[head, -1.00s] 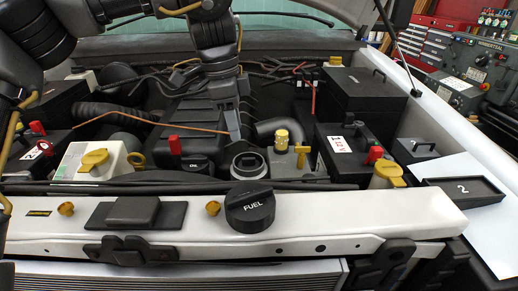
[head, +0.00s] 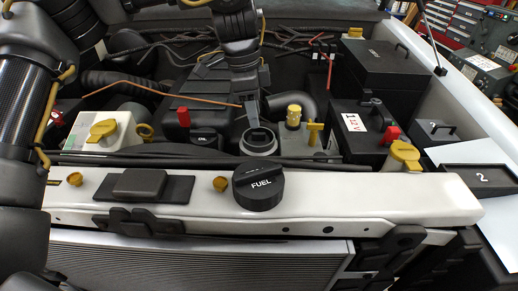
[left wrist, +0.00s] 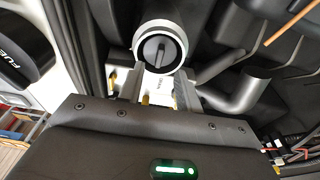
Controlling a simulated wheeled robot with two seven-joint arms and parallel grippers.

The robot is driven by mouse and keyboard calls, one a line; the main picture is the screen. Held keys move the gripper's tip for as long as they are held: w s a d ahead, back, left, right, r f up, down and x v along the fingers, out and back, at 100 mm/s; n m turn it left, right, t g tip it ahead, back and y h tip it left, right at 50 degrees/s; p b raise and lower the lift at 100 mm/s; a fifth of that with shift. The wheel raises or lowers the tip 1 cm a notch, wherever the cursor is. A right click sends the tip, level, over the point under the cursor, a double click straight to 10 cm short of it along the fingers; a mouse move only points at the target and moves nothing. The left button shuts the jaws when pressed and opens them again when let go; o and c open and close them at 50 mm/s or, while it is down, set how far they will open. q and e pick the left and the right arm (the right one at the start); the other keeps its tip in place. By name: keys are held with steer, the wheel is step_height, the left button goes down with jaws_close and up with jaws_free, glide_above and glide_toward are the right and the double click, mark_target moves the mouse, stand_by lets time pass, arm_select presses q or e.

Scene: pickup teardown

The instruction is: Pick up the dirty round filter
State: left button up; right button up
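A round housing with a pale rim (head: 260,149) stands open in the engine bay, behind the front beam. A dark round piece, seemingly the filter (head: 260,136), sits inside it. In the left wrist view this piece (left wrist: 159,50) is a dark grey disc with a raised bar across it; dirt cannot be made out. My left gripper (head: 254,104) is above and just behind the housing. Its fingers are apart and nothing is between them; they also show in the left wrist view (left wrist: 158,90). My right gripper is not in view.
The black FUEL cap (head: 259,187) lies on the white front beam (head: 350,200). A yellow-capped fitting (head: 293,118) and a yellow T-handle (head: 314,132) stand right of the housing. A black battery box (head: 356,130) is farther right.

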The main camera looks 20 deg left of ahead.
mark_target(258, 133)
arm_select(q)
steer(key=shift+s+f+p, duration=0.1)
steer(key=shift+f+p, duration=0.2)
steer(key=shift+p, duration=0.05)
steer(key=f, duration=0.1)
steer(key=f+p, duration=0.1)
steer(key=f, duration=0.1)
steer(key=shift+w+d+f+p, duration=0.2)
steer(key=shift+d+f+p, duration=0.1)
steer(key=shift+f+p, duration=0.05)
steer(key=shift+f, duration=0.45)
steer(key=shift+d, duration=0.1)
steer(key=shift+c, duration=0.2)
jaws_close()
